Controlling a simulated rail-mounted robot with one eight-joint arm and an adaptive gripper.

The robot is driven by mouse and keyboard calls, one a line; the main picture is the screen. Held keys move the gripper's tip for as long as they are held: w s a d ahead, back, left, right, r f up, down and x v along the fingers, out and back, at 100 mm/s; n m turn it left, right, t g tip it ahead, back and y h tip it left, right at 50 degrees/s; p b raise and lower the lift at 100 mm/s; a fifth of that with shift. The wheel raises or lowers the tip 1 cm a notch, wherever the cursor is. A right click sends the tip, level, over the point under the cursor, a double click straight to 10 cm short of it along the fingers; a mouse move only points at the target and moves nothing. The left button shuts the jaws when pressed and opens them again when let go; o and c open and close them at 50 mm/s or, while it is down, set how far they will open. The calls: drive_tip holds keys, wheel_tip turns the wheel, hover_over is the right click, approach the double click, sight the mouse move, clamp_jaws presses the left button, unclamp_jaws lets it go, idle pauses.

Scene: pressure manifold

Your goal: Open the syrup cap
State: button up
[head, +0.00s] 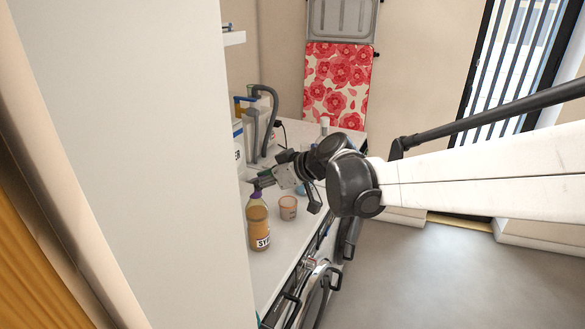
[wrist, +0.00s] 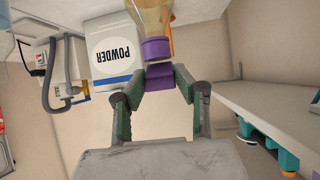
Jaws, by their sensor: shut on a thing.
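The syrup bottle (head: 258,228) stands upright on the counter in the head view, amber with a white label and a purple top. In the wrist view the bottle (wrist: 152,15) appears upside down at the top, with a purple collar (wrist: 157,49) at its neck. My gripper (head: 261,184) is at the bottle's top. In the wrist view my gripper (wrist: 168,77) has its green fingers shut on a purple cap piece (wrist: 160,78). A narrow pale strip shows between this piece and the collar. I cannot tell whether they are still joined.
A small peach cup (head: 288,207) stands on the counter right of the bottle. A white powder box (wrist: 112,52) is close behind the bottle. A grey hose device (head: 262,125) stands at the back. A tall pale panel (head: 150,150) blocks the left.

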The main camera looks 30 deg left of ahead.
drive_tip(key=h, duration=0.1)
drive_tip(key=a+r+h+p, duration=0.1)
drive_tip(key=h, duration=0.1)
drive_tip(key=h+p, duration=0.1)
drive_tip(key=shift+a+r+h, duration=0.25)
drive_tip(key=shift+h, duration=0.05)
drive_tip(key=shift+a+r+h+p, duration=0.1)
drive_tip(key=shift+a+h+p, duration=0.3)
drive_tip(key=shift+h, duration=0.65)
drive_tip(key=shift+a+r+h+p, duration=0.1)
drive_tip(key=shift+a+h+p, duration=0.25)
drive_tip(key=shift+h, duration=0.7)
drive_tip(key=shift+d, duration=0.1)
drive_tip(key=o, duration=1.1)
drive_tip(key=shift+f, duration=0.1)
drive_tip(key=shift+o, duration=0.2)
drive_tip(key=v, duration=1.2)
